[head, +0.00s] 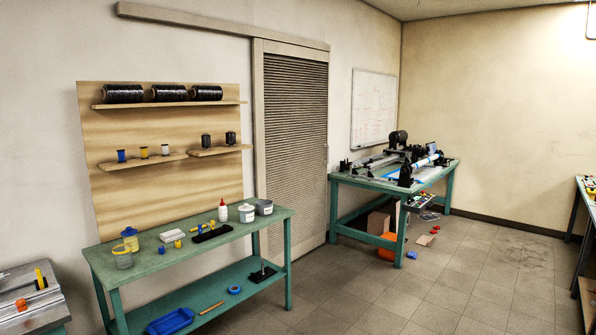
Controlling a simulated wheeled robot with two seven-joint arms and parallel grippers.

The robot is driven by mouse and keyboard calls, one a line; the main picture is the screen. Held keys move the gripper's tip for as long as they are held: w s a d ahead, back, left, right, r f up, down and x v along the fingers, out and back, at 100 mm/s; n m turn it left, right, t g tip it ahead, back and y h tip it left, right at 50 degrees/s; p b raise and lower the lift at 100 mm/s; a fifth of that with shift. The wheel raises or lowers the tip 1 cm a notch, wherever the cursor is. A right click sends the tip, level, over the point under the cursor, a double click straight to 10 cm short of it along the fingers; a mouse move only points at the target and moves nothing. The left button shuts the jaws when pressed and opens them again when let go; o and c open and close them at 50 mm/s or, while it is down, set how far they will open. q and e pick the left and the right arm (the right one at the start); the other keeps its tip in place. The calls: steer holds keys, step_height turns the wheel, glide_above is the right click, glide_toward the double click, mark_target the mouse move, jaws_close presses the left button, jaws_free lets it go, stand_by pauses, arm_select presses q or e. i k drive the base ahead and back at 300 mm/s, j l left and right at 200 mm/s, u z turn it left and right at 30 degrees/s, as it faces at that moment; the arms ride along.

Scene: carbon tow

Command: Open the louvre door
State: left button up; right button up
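Neither of my grippers is in view.
A green table (190,255) with tubs and bottles stands in front of the door's left side. A wooden shelf board (165,135) with black spools is left of the door. A second green bench (350,180) stands right of it. The tiled floor (400,300) between is mostly free.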

mark_target(289, 83)
steer(key=i+j, duration=0.1)
steer(key=i, duration=0.5)
steer(key=i+j, duration=0.1)
steer(key=i, duration=0.55)
steer(key=i+l+z, duration=0.1)
steer(key=i+z, duration=0.2)
steer(key=i, duration=0.3)
steer(key=i+z, duration=0.3)
steer(key=i, duration=0.25)
steer(key=i+j+z, duration=0.35)
steer(key=i, duration=0.25)
steer(key=i+l+u, duration=0.1)
steer(key=i, duration=0.45)
steer(key=i+l, duration=0.1)
steer(key=i, duration=0.45)
steer(key=i+l+u, duration=0.15)
steer(key=i, duration=0.4)
steer(key=i+j+u, duration=0.15)
steer(key=i+u, duration=0.3)
steer(key=i, duration=0.5)
steer(key=i+l+u, duration=0.15)
steer(key=i+u, duration=0.3)
steer(key=i, duration=0.5)
